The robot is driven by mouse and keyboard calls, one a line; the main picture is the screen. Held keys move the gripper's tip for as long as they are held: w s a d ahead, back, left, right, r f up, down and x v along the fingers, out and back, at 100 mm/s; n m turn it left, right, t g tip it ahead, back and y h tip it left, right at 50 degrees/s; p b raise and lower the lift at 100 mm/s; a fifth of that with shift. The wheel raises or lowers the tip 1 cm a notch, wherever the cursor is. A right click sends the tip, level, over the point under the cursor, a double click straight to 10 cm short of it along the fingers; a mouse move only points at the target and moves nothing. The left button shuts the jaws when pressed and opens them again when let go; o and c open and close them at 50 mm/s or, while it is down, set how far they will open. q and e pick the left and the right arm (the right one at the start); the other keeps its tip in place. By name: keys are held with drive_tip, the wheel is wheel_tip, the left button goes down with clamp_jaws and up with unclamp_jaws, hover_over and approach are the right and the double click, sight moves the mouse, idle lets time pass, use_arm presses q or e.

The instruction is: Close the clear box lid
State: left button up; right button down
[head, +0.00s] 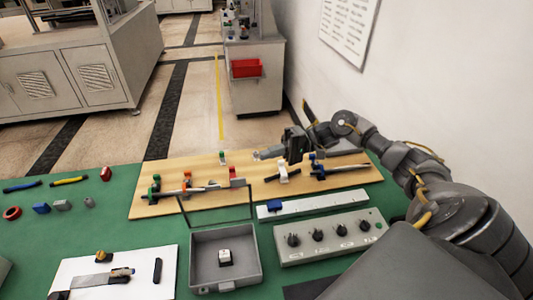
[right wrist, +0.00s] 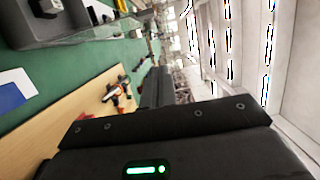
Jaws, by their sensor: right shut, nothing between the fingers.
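The grey box (head: 257,277) stands on the green mat at the front middle, with a small black-and-white part (head: 225,257) inside. Its clear lid (head: 215,207) with a dark frame stands open, raised at the box's far side. My right gripper (head: 262,154) is shut and empty, beyond the lid and to its right, above the far part of the wooden board; it does not touch the lid. In the right wrist view, the grey box (right wrist: 45,25) is at the top left, and the dark gripper fingers (right wrist: 155,88) show in the middle. My left gripper is not in view.
The wooden board (head: 205,203) carries toggle clamps and coloured parts behind the lid. A grey knob panel (head: 330,250) and a white rail (head: 325,202) lie right of the box. A white plate (head: 80,268) with a clamp lies left. Small tools lie at the far left.

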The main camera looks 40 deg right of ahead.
drive_tip(key=s+a+p, duration=0.2)
drive_tip(key=a+p, duration=0.3)
drive_tip(key=a, duration=0.4)
drive_tip(key=shift+s, duration=0.1)
drive_tip(key=shift+s, duration=0.1)
